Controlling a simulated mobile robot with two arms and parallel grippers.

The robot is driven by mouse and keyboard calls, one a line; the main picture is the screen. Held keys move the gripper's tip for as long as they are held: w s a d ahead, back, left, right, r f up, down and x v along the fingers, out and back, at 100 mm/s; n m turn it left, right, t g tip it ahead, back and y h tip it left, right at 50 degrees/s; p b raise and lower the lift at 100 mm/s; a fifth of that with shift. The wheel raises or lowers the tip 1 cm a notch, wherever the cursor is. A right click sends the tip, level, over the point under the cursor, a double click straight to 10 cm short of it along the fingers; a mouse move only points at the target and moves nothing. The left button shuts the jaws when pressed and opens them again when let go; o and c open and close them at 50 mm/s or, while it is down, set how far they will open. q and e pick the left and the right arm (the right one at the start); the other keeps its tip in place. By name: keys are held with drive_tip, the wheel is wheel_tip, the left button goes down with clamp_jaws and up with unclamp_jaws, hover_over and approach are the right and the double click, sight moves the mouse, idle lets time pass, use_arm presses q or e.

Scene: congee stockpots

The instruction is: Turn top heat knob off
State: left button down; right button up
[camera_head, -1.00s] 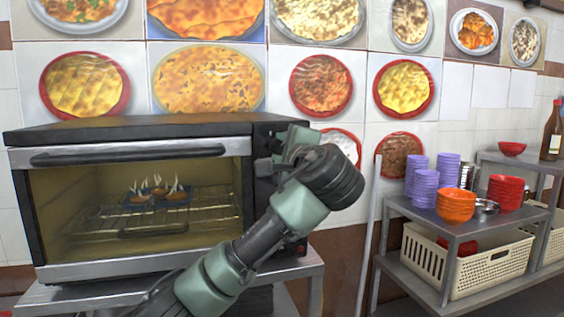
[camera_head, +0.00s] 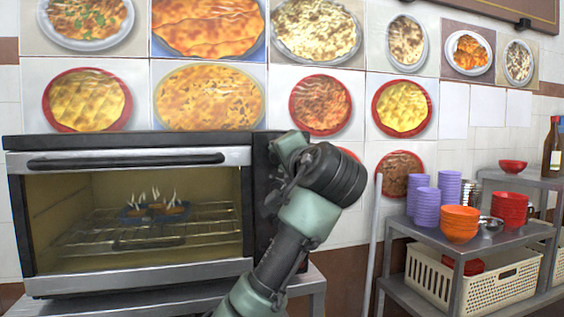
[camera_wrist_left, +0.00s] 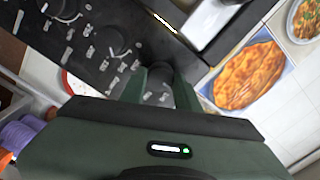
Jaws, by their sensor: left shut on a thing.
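The toaster oven (camera_head: 140,268) stands at the left in the head view, its glass door closed. Its dark control panel (camera_wrist_left: 95,62) fills the upper left of the left wrist view. The top heat knob (camera_wrist_left: 158,74) is a dark knob at the panel's end, between the fingers of my left gripper (camera_wrist_left: 158,82). The gripper is shut on it. Two other knobs show further along, a middle one (camera_wrist_left: 114,41) and a far one (camera_wrist_left: 62,8). In the head view my wrist hides most of the panel and the fingertips. My right gripper is not seen.
Inside the oven, a dark tray (camera_head: 152,211) of steaming food sits on a wire rack. A metal shelf (camera_head: 425,233) at the right holds purple cups, orange bowls (camera_head: 459,224) and red bowls. A pale pole (camera_head: 374,250) stands between oven and shelf.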

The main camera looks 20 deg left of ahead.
use_arm(q)
drive_tip(key=shift+f, duration=0.1)
idle(0.3)
drive_tip(key=c, duration=1)
unclamp_jaws()
drive_tip(key=shift+c, duration=0.2)
drive_tip(key=b+v, duration=0.2)
drive_tip(key=v, duration=0.5)
drive_tip(key=shift+s+d+b, duration=0.25)
drive_tip(key=shift+s+b, duration=0.1)
